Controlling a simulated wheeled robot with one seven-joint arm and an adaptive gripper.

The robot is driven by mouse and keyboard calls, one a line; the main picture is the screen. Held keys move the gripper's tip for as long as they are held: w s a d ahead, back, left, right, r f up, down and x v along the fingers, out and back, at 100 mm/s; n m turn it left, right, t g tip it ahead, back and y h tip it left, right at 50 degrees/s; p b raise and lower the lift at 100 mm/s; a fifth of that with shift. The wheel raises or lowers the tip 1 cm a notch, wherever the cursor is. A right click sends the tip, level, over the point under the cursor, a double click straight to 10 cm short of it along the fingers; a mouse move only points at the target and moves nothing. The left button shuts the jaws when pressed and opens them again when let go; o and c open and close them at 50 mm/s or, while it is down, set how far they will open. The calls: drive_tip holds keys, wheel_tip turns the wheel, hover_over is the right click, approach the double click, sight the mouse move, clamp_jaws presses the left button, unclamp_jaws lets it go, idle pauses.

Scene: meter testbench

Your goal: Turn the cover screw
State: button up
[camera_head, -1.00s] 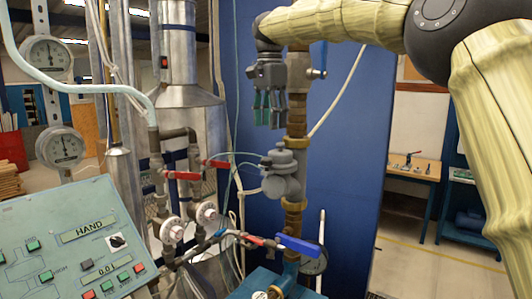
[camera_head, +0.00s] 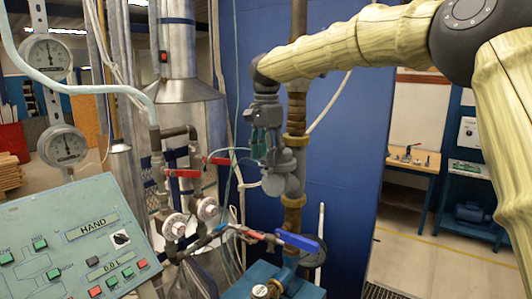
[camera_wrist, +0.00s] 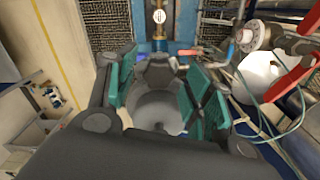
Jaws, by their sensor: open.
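The grey meter body (camera_head: 284,183) sits on the vertical brass and steel pipe in the head view. Its top, with the cover screw, is hidden there behind my gripper (camera_head: 266,150), which points down right over it. In the wrist view a round grey cover (camera_wrist: 160,108) lies between the teal finger pads of my gripper (camera_wrist: 163,88). The pads stand apart on its left and right, and the gripper is open. I cannot tell whether the pads touch the cover, and I cannot make out the screw itself clearly.
The pipe (camera_head: 297,110) stands close beside my gripper. A blue valve handle (camera_head: 298,241) lies below, red-handled valves (camera_head: 183,173) to the left. A thin hose runs near the meter. The control panel (camera_head: 75,238) is at lower left, a blue wall panel (camera_head: 345,170) behind.

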drive_tip(key=shift+d, duration=0.1)
drive_tip(key=c, duration=1)
drive_tip(key=shift+r+n, duration=0.1)
drive_tip(key=shift+n, duration=2.9)
drive_tip(key=o, duration=1)
